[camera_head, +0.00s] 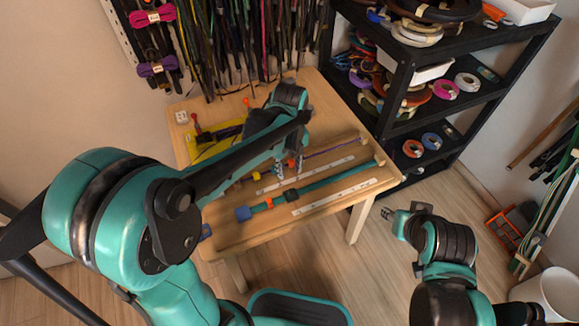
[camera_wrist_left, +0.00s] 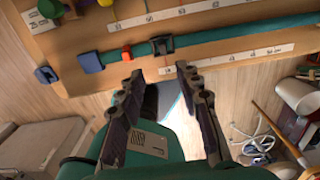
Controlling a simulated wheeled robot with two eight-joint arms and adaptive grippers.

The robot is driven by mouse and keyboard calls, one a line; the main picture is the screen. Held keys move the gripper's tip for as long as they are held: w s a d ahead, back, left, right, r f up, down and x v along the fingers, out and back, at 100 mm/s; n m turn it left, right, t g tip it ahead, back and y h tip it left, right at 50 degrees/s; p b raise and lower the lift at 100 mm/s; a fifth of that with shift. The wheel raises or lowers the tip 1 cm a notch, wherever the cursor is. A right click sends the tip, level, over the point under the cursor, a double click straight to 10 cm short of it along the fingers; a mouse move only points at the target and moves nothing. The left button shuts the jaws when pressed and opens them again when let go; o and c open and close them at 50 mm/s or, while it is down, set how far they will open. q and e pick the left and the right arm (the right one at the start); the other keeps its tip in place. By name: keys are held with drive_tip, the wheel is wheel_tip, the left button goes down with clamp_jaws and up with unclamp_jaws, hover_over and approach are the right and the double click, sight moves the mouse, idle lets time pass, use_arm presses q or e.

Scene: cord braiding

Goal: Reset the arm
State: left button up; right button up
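My left gripper (camera_head: 288,170) is over the wooden table (camera_head: 235,235), its arm crossing from the left. In the left wrist view the left gripper (camera_wrist_left: 160,74) is open, with nothing between its fingers. Ahead of it a teal cord (camera_wrist_left: 218,38) lies along the table with a black clip (camera_wrist_left: 162,45), an orange clip (camera_wrist_left: 126,53) and a blue block (camera_wrist_left: 90,62). In the head view the teal cord (camera_head: 335,177) runs to the table's right side, below a purple cord (camera_head: 335,149). My right gripper (camera_head: 392,213) is off the table at the right; its finger gap is unclear.
White marked strips (camera_head: 335,197) lie beside the cords. A black shelf (camera_head: 400,90) with coiled cords stands behind the table at right. Many cords hang on the back wall. A white bin (camera_head: 550,292) stands at lower right. Floor between table and right arm is clear.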

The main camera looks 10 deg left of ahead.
idle(0.4)
use_arm(q)
drive_tip(key=s+a+r+n+t, duration=0.3)
drive_tip(key=s+n, duration=0.3)
drive_tip(key=n, duration=0.8)
drive_tip(key=s+a+r+n+t, duration=0.3)
drive_tip(key=s+n, duration=0.3)
drive_tip(key=n, duration=0.8)
drive_tip(key=shift+a+n+t, duration=0.4)
drive_tip(key=shift+a+t, duration=0.15)
drive_tip(key=shift+t, duration=0.05)
